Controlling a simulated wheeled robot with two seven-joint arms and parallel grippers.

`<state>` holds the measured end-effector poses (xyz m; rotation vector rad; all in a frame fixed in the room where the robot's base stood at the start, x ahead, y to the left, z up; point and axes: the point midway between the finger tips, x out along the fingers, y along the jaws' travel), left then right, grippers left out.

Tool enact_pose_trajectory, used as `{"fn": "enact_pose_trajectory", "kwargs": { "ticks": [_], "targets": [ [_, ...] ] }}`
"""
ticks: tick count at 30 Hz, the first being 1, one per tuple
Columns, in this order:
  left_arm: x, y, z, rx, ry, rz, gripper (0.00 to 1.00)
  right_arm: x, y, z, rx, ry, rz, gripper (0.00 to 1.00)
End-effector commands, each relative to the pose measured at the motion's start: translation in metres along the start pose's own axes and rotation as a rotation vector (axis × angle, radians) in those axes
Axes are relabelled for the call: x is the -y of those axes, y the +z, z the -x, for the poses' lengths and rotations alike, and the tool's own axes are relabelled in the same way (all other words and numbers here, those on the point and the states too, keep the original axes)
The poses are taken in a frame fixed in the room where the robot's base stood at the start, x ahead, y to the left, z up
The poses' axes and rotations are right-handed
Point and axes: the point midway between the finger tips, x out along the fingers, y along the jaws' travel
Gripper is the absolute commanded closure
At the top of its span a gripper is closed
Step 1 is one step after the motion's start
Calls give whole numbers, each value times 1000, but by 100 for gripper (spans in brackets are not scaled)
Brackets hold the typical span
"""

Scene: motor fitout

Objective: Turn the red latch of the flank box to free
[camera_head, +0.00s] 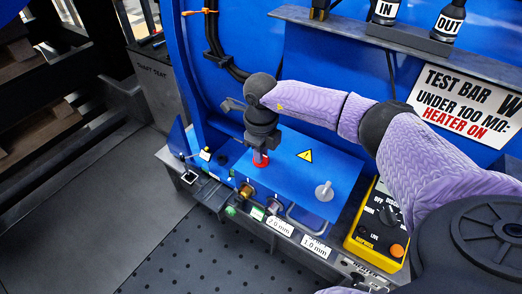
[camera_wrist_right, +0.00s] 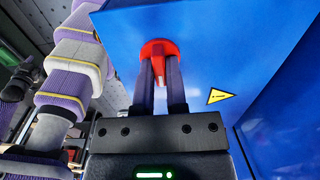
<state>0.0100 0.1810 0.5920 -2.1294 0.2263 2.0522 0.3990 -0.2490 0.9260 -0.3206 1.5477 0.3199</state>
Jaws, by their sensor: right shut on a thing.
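The flank box is blue with a yellow warning triangle (camera_head: 305,155) on its lid (camera_head: 308,172). Its red latch (camera_head: 261,160) stands at the lid's left part. My right gripper (camera_head: 261,150) comes down from above and is shut on the red latch. In the right wrist view the two dark fingers (camera_wrist_right: 160,68) grip the latch (camera_wrist_right: 157,48), a round red head with a pale pointer mark. The fingers hide part of the latch, and I cannot tell which marking it points to. My left gripper is not in view.
A silver knob (camera_head: 324,191) stands on the lid's right part. A yellow meter (camera_head: 376,228) stands to the right, under my right arm. Gap labels (camera_head: 280,226) line the front edge. A shelf with IN and OUT bottles (camera_head: 385,10) is above. The dark perforated floor (camera_head: 215,262) is clear.

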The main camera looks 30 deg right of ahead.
Motion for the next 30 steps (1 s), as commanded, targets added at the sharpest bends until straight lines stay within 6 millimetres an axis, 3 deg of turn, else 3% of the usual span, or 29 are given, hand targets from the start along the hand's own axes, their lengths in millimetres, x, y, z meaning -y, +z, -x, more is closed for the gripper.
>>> {"fn": "enact_pose_trajectory", "kwargs": {
  "ticks": [3,4,9,18,27,30],
  "targets": [
    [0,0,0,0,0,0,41,0,0,0,1,-1,1,100],
    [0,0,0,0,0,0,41,0,0,0,1,-1,0,82],
    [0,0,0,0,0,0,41,0,0,0,1,-1,0,49],
    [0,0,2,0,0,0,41,0,0,5,2,-1,0,49],
    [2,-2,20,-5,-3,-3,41,0,1,77,5,-2,0,49],
    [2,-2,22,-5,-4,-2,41,0,1,93,4,-1,0,49]
  ]
}}
